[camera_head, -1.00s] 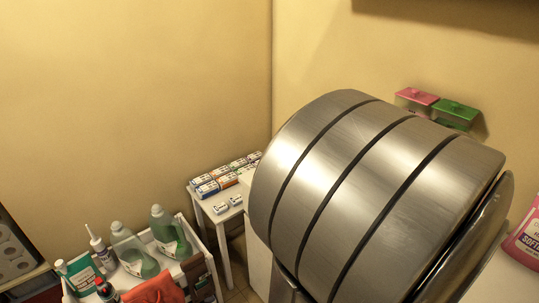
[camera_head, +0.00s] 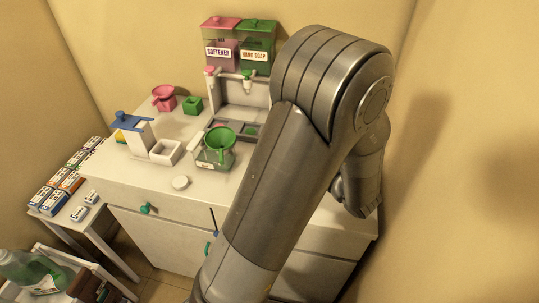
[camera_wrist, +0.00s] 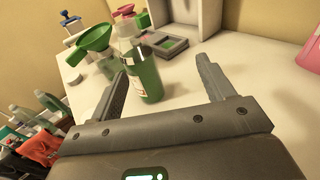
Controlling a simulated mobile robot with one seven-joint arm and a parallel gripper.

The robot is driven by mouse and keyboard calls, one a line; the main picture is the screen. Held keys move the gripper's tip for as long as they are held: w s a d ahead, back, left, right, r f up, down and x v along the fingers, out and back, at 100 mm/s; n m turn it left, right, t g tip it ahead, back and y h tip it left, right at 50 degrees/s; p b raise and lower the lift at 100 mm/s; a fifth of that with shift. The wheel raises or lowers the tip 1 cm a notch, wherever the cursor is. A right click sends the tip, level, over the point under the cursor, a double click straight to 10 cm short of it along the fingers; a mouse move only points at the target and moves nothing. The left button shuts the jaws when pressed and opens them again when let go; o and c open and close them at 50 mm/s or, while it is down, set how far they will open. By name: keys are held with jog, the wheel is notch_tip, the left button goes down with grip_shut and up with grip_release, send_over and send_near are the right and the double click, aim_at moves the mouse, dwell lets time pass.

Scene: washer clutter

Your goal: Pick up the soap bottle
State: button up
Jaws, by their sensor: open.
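A clear bottle with green liquid (camera_wrist: 146,75), which looks like the soap bottle, stands upright on the white counter in the wrist view. My gripper (camera_wrist: 161,67) is open, with one finger on each side of the bottle in the picture. The bottle appears beyond the fingers, nearer the left one, and I cannot tell the exact gap. My gripper and this bottle do not show in the head view, where my arm covers part of the counter.
A green funnel (camera_head: 220,139) stands left of my arm, near a dispenser labelled softener and hand soap (camera_head: 238,52). A pink funnel (camera_head: 164,95) and a blue-topped stand (camera_head: 131,123) are farther left. A pink container (camera_wrist: 312,52) is at the right in the wrist view.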

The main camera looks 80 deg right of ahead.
jog(key=a, duration=0.1)
jog(key=a+f, duration=0.1)
jog(key=a, duration=0.1)
jog(key=shift+w+a+f+t+h, duration=0.2)
jog(key=shift+w+f+t+h, duration=0.1)
jog(key=shift+f+t+h, duration=0.1)
jog(key=x, duration=0.5)
jog(key=shift+w+d, duration=0.1)
jog(key=shift+w, duration=0.25)
jog(key=x, duration=0.5)
jog(key=shift+w+a, duration=0.15)
jog(key=shift+a, duration=0.05)
jog(key=c, duration=1.2)
